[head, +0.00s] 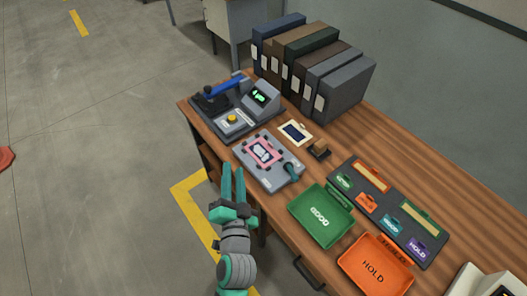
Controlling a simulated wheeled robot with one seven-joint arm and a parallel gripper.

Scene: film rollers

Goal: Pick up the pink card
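The pink card (273,148) shows as a flat pink frame around a pale centre. It lies on a grey fixture plate (287,175) near the front edge of the desk, with small dark pieces around it. My gripper (233,172) is in front of the desk, to the left of the plate and apart from the card. Its two teal fingers point up the picture with a narrow gap between them. Nothing shows between them.
A device with a blue lever (226,86) stands behind the plate. Several binders (333,85) stand at the back. A green tray (320,216), an orange tray (374,267) and a dark tag board (391,211) are to the right.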

